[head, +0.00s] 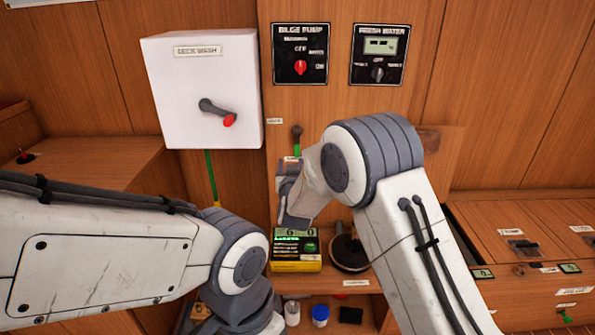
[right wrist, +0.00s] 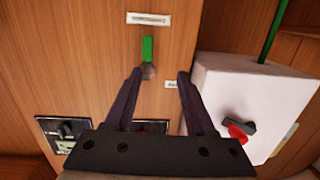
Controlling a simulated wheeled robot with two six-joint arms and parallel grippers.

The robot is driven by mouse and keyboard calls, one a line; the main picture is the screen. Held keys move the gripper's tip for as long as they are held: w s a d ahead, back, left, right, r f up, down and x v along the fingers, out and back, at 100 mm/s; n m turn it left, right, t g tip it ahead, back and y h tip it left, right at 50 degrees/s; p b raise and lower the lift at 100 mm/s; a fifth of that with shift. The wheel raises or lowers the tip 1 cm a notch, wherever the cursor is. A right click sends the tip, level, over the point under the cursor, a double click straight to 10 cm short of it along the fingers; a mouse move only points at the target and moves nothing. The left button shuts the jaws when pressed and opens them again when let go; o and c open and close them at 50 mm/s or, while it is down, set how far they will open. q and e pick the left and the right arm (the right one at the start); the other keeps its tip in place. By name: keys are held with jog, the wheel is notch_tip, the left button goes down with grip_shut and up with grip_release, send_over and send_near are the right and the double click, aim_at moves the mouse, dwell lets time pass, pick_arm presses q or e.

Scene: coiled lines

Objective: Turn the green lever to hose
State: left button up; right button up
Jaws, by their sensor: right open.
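The green lever (head: 297,149) with a dark round knob stands on the wooden wall panel, right of the white box. Small labels (head: 274,121) sit near the lever, too small to read. My left arm crosses the lower left, its gripper out of view.
A white deck wash box (head: 165,100) with a red-tipped handle juts out on the left. Bilge pump (head: 300,55) and fresh water (head: 378,55) panels are above. A yellow-black device (head: 296,264) and a dark round object (head: 348,255) sit below.

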aim_at(297, 150)
pick_arm(q)
notch_tip(297, 150, down, 2)
jog(key=shift+f+b, duration=0.25)
jog(key=shift+b, duration=0.5)
pick_arm(e)
jog(key=shift+m+t+h, duration=0.3)
jog(key=shift+t+h, duration=0.2)
jog(key=shift+h, duration=0.1)
jog(key=w, duration=0.4)
jog(key=w+d+f, duration=0.1)
jog(key=w, duration=0.6)
jog(key=shift+w+d+f, duration=0.15)
jog(key=shift+w+d, duration=0.15)
jog(key=shift+d, duration=0.05)
grip_shut()
